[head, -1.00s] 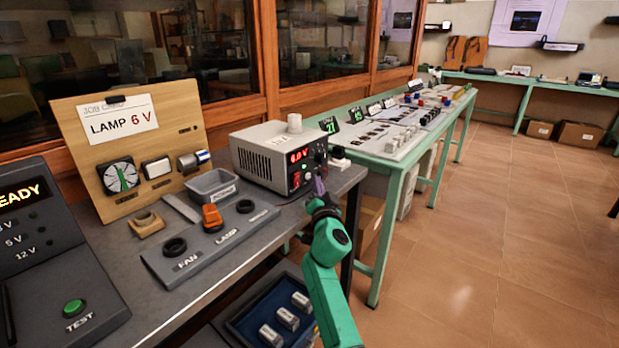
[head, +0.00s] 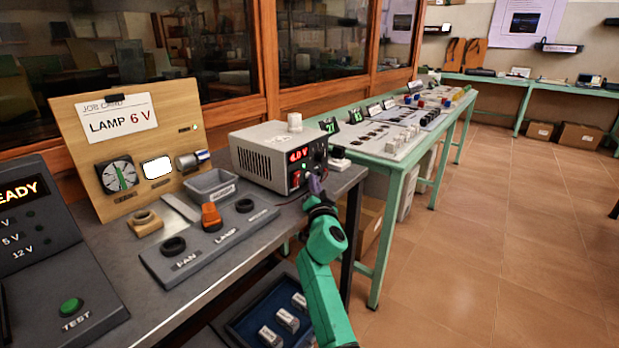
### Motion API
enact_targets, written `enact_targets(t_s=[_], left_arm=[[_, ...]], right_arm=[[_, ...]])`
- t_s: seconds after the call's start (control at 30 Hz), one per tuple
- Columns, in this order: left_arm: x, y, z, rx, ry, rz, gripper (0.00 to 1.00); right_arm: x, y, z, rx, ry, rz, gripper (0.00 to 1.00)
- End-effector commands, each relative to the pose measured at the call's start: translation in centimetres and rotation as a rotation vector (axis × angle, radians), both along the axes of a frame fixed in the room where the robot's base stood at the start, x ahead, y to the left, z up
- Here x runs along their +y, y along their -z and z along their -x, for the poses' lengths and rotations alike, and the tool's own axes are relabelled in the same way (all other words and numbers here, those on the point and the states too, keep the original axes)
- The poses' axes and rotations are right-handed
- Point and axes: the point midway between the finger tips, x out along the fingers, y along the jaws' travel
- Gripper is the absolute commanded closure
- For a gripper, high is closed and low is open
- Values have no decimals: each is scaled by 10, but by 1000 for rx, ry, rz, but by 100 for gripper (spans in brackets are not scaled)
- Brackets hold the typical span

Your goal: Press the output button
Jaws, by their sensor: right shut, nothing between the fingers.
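The power supply (head: 262,155) is a light grey box on the bench with a red display reading about 6.0 V. Small controls, one of them red (head: 296,179), sit on its dark front face. I cannot tell for certain which is the output button. My right gripper (head: 315,184), on a green arm, is shut and empty. It is at the lower right of that front face, partly covering it; I cannot tell if it touches. The wooden board has a card reading LAMP 6 V (head: 118,119) and a bright white lamp panel (head: 157,168). My left gripper is out of view.
A dark panel with FAN and LAMP labels (head: 210,240) holds black rings and an orange piece. A grey bin (head: 211,187) stands behind it. A tester with a green button (head: 71,306) is at left. A blue tray (head: 262,324) lies below the bench edge.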

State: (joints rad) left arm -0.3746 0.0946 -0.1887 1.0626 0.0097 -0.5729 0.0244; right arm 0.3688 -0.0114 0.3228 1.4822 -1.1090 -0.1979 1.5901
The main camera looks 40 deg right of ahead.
Motion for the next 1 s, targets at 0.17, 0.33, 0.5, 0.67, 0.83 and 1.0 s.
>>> enact_targets(t_s=[0.17, 0.33, 0.5, 0.67, 0.83, 1.0], left_arm=[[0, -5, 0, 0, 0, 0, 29], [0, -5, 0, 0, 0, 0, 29], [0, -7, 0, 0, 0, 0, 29], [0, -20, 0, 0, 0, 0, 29], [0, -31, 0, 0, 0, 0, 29], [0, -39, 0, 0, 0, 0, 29]], right_arm=[[-2, -2, 7, 0, 0, -1, 100], [-3, 0, 10, 0, -1, 0, 100], [-4, -1, 12, 0, 0, 0, 100], [-8, -3, 29, 1, -1, -2, 100], [-14, -3, 49, 2, 0, -1, 100], [-20, -2, 66, 0, 0, 1, 100]])
